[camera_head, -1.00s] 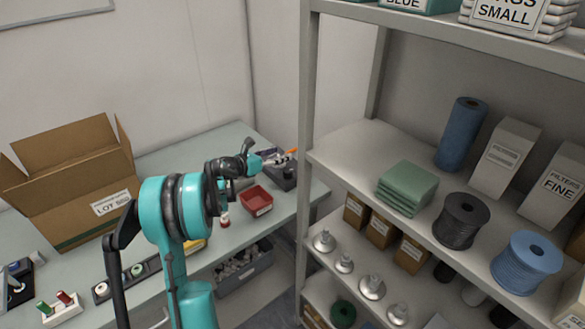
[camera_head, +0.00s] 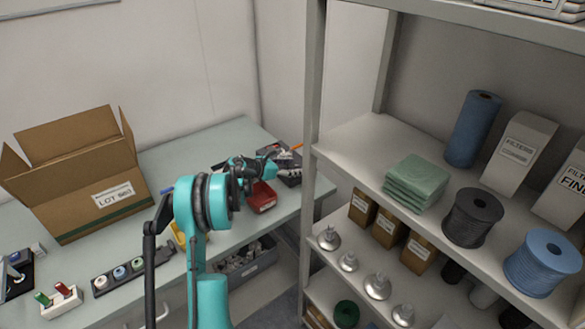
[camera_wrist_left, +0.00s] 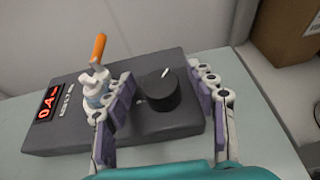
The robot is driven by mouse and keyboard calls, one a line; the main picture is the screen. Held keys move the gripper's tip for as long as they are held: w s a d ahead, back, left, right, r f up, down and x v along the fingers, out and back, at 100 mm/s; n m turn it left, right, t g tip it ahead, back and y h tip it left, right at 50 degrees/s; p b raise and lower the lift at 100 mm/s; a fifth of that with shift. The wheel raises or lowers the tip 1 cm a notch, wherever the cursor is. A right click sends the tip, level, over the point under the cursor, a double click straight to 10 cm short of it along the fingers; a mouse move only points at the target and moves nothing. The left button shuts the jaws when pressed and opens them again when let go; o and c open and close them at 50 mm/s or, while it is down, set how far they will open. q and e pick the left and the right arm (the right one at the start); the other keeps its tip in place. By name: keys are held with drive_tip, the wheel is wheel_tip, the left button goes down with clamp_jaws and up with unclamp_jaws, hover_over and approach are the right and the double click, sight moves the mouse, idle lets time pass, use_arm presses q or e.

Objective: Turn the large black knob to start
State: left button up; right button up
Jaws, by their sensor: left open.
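The large black knob (camera_wrist_left: 158,90) stands on top of a dark grey control box (camera_wrist_left: 72,135) in the left wrist view, with a white pointer mark on its top. The box has a red lit display (camera_wrist_left: 46,103) at its left end. My left gripper (camera_wrist_left: 168,88) is open, with one finger on each side of the knob; I cannot tell whether either finger touches it. In the head view my left gripper (camera_head: 280,158) is over the box (camera_head: 291,177) at the table's far right corner, and the knob is hidden there. My right gripper is not in view.
A red bin (camera_head: 262,197) sits close under my left arm. An open cardboard box (camera_head: 80,180) stands on the table's left. A shelf unit (camera_head: 314,100) rises right of the table.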

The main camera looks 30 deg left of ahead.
use_arm(q)
drive_tip(key=c, duration=1.2)
drive_tip(key=n+t+y, duration=0.1)
drive_tip(key=n+y, duration=0.3)
drive_tip(key=y, duration=0.1)
drive_tip(key=shift+d+b, duration=0.15)
drive_tip(key=shift+b, duration=0.15)
drive_tip(key=shift+n+y, duration=1.7)
drive_tip(key=shift+y, duration=0.3)
